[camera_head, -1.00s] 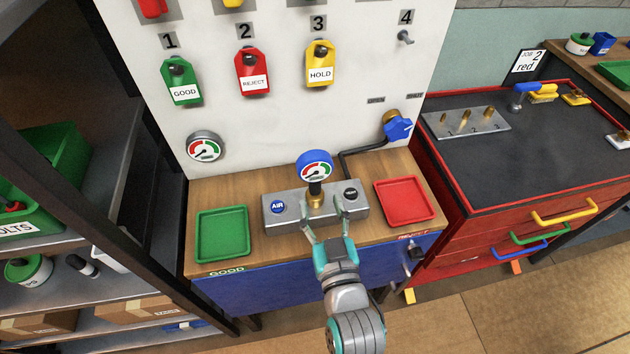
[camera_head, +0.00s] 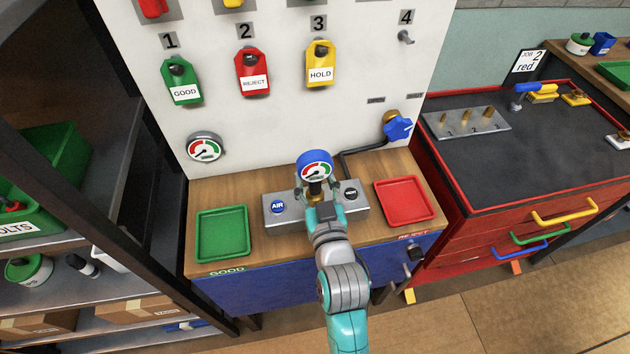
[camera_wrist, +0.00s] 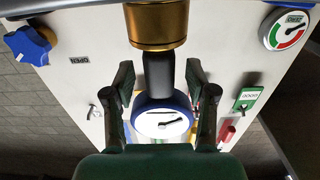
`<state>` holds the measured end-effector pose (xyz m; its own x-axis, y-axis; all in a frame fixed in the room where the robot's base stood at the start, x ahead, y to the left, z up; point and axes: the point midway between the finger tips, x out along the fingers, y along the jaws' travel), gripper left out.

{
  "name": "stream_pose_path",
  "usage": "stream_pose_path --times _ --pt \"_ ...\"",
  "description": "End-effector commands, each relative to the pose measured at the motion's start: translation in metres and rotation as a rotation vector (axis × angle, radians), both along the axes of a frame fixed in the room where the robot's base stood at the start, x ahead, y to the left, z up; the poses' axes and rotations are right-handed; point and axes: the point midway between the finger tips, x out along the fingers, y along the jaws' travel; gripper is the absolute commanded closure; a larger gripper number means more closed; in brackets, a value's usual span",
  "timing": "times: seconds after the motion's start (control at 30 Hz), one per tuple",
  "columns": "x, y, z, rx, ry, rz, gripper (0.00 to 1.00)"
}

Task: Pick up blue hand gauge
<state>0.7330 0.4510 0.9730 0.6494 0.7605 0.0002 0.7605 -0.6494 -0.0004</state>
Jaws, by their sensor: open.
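The blue hand gauge (camera_head: 315,163) has a round blue-rimmed dial with a red, white and green face. It stands upright on the grey metal block (camera_head: 278,219) on the wooden bench. In the wrist view its blue rim and white dial (camera_wrist: 162,122), black stem (camera_wrist: 159,75) and brass base fitting (camera_wrist: 157,25) show. My gripper (camera_head: 316,190) is open, with one finger on each side of the stem just below the dial. In the wrist view the open gripper (camera_wrist: 160,92) straddles the stem, with gaps on both sides. My gripper hides the lower stem in the head view.
A green tray (camera_head: 222,234) lies left of the block and a red tray (camera_head: 404,201) right of it. Behind is a white panel with a wall gauge (camera_head: 204,148), hanging tags and a blue valve handle (camera_head: 398,128). Bare wood surrounds the block.

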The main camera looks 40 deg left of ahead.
Motion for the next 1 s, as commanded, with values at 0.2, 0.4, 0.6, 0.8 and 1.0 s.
stream_pose_path --times 0.2,0.4,0.6,0.8,1.0 --pt "0.000 0.000 0.000 0.000 0.000 0.000 0.86" --pt "0.000 0.000 0.001 0.002 -0.001 0.000 1.00" --pt "0.000 0.000 0.002 0.002 -0.002 0.000 1.00" --pt "0.000 0.000 0.023 0.003 -0.004 0.000 1.00" --pt "0.000 0.000 0.061 0.004 -0.005 0.000 1.00"
